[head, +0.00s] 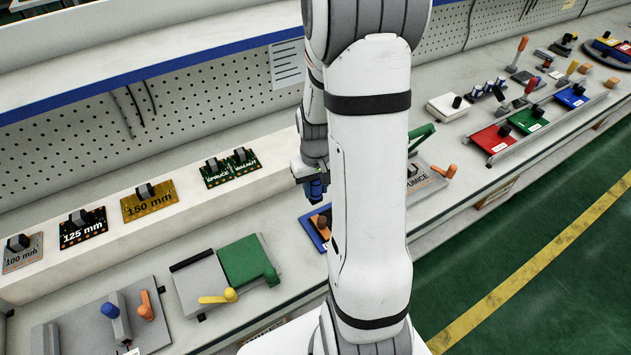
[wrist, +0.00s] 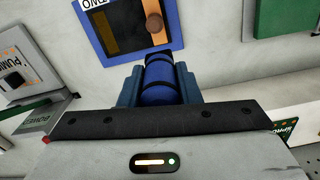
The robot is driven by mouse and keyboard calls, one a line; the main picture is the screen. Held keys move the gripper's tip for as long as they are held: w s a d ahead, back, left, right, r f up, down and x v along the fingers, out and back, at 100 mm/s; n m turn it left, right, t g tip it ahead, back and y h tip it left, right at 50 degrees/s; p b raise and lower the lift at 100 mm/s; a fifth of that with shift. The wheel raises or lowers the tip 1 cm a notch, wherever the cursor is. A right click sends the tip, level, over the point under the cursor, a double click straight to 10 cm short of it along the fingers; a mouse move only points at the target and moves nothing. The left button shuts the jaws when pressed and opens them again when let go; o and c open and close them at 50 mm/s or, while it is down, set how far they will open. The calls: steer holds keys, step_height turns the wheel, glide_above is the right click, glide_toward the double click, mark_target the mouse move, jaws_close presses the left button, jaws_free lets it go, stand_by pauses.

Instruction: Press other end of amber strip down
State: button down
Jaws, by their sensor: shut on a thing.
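My gripper (head: 314,186) is shut on a blue cylindrical piece with a dark band. In the wrist view the blue piece (wrist: 160,82) sits between the two blue-grey fingers of my gripper (wrist: 159,88). Beyond it lies a blue plate (wrist: 172,42) with a dark panel, a narrow amber strip (wrist: 108,32) along the panel's left side, and a brown knob (wrist: 153,22). In the head view the blue plate (head: 308,230) is on the bench, partly hidden behind my arm. The gripper is above the bench, apart from the plate. The strip's ends are too small to judge.
A green block (head: 243,258) beside a grey plate with a yellow lever (head: 218,298) stands left of the blue plate. A grey fixture labelled PUMICE (head: 424,180) is to the right. A raised ledge with labelled boards (head: 150,202) runs behind.

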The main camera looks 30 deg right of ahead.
steer(key=shift+w, duration=0.1)
steer(key=shift+f, duration=0.1)
steer(key=shift+f+b, duration=0.2)
steer(key=shift+b, duration=0.2)
step_height(320, 180, down, 6)
steer(key=b, duration=0.5)
steer(key=shift+f, duration=0.25)
steer(key=shift+s+f+b, duration=0.2)
steer(key=shift+f+b, duration=0.35)
steer(key=shift+b, duration=0.2)
stand_by(1.0)
steer(key=shift+r, duration=0.1)
steer(key=shift+r+p, duration=2.5)
steer(key=shift+r, duration=1)
